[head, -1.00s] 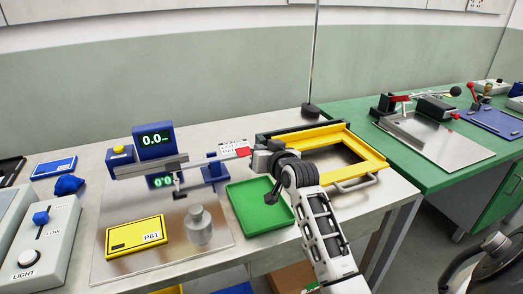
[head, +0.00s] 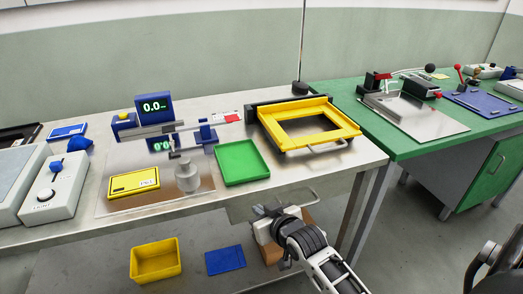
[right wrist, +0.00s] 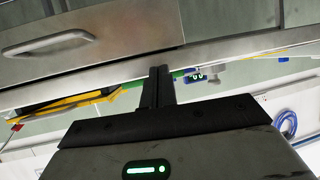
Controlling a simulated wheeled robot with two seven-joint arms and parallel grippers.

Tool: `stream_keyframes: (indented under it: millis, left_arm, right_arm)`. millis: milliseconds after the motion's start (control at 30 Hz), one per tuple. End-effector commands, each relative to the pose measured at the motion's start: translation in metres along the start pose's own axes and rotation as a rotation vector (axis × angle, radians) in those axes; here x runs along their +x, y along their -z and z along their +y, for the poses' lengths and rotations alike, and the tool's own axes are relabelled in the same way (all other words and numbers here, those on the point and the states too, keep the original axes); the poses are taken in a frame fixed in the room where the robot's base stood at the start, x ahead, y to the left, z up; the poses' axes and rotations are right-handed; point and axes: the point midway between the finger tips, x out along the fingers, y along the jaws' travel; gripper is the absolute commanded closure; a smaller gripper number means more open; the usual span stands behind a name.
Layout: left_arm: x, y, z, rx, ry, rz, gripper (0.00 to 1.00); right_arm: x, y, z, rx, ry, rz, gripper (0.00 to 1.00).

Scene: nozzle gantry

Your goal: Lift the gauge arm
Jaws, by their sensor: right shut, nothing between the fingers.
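The gauge (head: 155,107) stands on the back left of the bench, with a blue display reading 0.0. Its grey arm (head: 165,131) lies roughly level over a metal plate, between blue blocks. A tag with a red end (head: 231,117) shows to its right. My right gripper (head: 268,212) is in front of the bench's front edge, low and well apart from the gauge. In the right wrist view its fingers (right wrist: 158,86) are together and empty; the blue display (right wrist: 196,76) shows small beyond them. My left gripper is not in view.
A green tray (head: 241,163) and a yellow frame (head: 310,125) with a handle lie right of the gauge. A grey weight (head: 187,176) and yellow block (head: 134,183) sit before it. Below is a yellow bin (head: 156,259). A drawer handle (right wrist: 48,42) is near my wrist.

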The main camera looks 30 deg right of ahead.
Motion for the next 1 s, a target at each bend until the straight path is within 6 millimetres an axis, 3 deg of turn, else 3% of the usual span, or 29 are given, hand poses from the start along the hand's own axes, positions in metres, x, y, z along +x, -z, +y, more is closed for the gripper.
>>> stream_keyframes:
  millis: [33, 200, 300, 400, 567, 1000]
  left_arm:
    - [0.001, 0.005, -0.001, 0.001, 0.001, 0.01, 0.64]
    - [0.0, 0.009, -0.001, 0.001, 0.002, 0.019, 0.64]
    - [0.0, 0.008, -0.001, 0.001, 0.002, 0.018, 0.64]
    - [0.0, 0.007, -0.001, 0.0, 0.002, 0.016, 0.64]
    - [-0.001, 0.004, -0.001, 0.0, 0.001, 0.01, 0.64]
    - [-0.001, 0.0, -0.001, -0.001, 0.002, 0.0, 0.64]
  right_arm:
    - [-0.011, -0.024, -0.012, -0.022, 0.023, -0.034, 1.0]
    - [-0.056, -0.096, -0.058, -0.089, 0.117, -0.126, 1.0]
    - [-0.09, -0.134, -0.085, -0.114, 0.18, -0.177, 1.0]
    - [-0.116, -0.156, -0.104, -0.125, 0.225, -0.21, 1.0]
    - [-0.131, -0.167, -0.115, -0.13, 0.25, -0.225, 1.0]
    - [-0.131, -0.167, -0.115, -0.129, 0.249, -0.226, 1.0]
